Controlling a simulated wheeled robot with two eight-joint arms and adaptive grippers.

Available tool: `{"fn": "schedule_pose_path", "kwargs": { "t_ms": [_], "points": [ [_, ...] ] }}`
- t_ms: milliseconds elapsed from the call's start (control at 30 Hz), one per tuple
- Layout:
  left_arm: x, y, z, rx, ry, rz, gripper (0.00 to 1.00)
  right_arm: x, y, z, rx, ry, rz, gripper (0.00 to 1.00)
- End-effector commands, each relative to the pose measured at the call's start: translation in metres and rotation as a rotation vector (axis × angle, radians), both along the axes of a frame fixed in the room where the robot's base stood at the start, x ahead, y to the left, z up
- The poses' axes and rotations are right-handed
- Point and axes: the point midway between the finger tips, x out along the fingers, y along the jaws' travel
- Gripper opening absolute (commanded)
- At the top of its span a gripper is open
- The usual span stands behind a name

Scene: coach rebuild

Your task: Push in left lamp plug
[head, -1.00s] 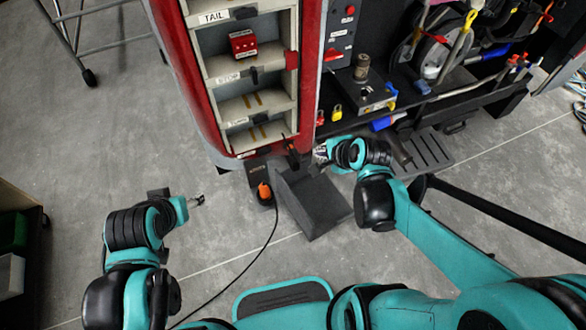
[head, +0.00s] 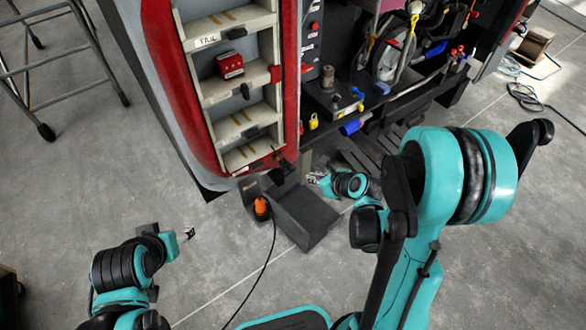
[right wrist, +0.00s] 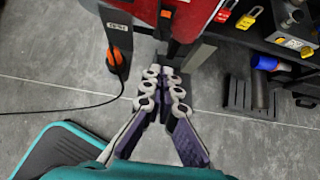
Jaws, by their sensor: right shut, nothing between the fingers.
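The red coach corner holds a pale lamp rack (head: 213,90) with labelled compartments, one marked TAIL. A red block (head: 230,65) sits in one compartment, and small dark fittings (head: 252,132) line the rack's right side. I cannot tell which of these is the left lamp plug. My right gripper (head: 316,178) is shut and empty, beside the dark block below the rack; its fingers also show in the right wrist view (right wrist: 165,82). My left gripper (head: 188,235) is away from the rack over the floor at lower left, too small to read.
An orange-topped device (head: 261,207) with a black cable stands by a dark angled block (head: 300,215) under the coach. An open bay (head: 385,75) with tools and padlocks lies right. A metal stand (head: 65,60) is at upper left.

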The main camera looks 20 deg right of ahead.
Motion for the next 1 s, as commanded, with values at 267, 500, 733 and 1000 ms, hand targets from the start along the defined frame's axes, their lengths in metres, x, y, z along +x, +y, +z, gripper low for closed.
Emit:
{"fn": "schedule_pose_path", "kwargs": {
  "t_ms": [267, 500, 733, 1000],
  "points": [
    [0.0, 0.0, -0.012, 0.0, 0.0, 0.0, 0.6, 0.02, 0.008, -0.021, -0.001, 0.0, 0.005, 0.0],
    [0.0, 0.0, -0.03, 0.0, 0.0, 0.0, 0.6, 0.056, 0.021, -0.057, -0.003, 0.0, 0.005, 0.0],
    [0.0, 0.0, -0.038, 0.0, 0.0, 0.0, 0.6, 0.089, 0.033, -0.068, -0.003, -0.001, 0.004, 0.0],
    [0.0, 0.0, -0.04, 0.0, 0.0, 0.0, 0.6, 0.107, 0.039, -0.067, -0.001, -0.001, 0.003, 0.0]
  ]
}}
